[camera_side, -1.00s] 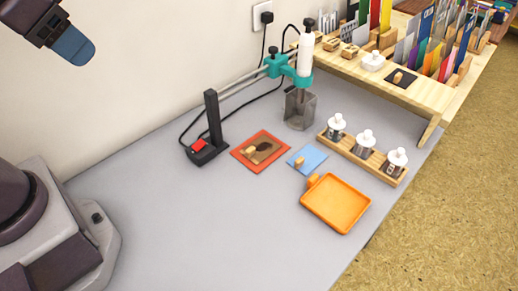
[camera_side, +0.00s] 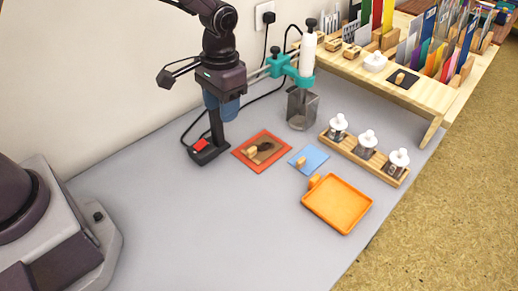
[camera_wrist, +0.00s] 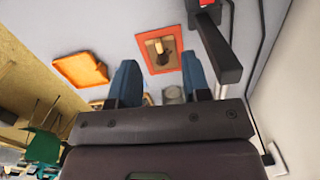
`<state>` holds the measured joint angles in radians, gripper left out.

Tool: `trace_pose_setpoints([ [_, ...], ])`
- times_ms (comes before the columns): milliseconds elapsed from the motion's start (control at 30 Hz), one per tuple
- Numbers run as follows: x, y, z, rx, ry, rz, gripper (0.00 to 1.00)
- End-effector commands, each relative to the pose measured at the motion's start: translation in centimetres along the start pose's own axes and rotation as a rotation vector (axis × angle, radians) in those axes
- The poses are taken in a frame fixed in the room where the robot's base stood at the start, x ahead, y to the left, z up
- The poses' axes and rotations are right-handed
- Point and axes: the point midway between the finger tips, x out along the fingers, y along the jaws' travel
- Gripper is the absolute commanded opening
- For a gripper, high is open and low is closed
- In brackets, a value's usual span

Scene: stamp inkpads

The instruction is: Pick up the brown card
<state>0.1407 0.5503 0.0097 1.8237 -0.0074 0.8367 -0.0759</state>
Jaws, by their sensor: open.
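The brown card (camera_side: 268,146) lies on a red-orange mat (camera_side: 281,159), with a small wooden block (camera_side: 251,151) and a dark patch on it. In the wrist view the brown card (camera_wrist: 170,47) shows between and beyond my fingertips. My gripper (camera_side: 222,108), with blue fingers, hangs above and left of the card in the side view, apart from it. In the wrist view my gripper (camera_wrist: 160,58) has its two fingers spread, with nothing held between them.
A black post stand with a red switch (camera_side: 199,145) rises close to my gripper. A blue card (camera_side: 308,159) and an orange tray (camera_side: 337,204) lie right of the mat. A wooden rack (camera_side: 363,157) holds several bottles.

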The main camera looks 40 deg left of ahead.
Motion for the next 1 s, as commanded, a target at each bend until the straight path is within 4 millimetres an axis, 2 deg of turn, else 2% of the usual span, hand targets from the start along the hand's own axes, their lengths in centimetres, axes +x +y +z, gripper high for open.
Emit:
trace_pose_setpoints([
  [33, 1.5, 0.3, -1.1, -0.003, -0.011, -0.002, 0.44],
  [133, 3.0, 0.6, -3.2, -0.016, 0.000, -0.002, 0.44],
  [200, 2.9, 0.7, -4.6, -0.029, 0.032, 0.002, 0.44],
  [300, 2.5, 0.8, -5.7, -0.043, 0.069, 0.006, 0.44],
  [633, 8.2, 0.9, -6.0, -0.052, 0.065, 0.007, 0.44],
  [867, 10.0, 1.0, -6.2, -0.051, 0.068, 0.007, 0.44],
  [1000, 11.8, 1.3, -6.5, -0.050, 0.066, 0.007, 0.44],
])
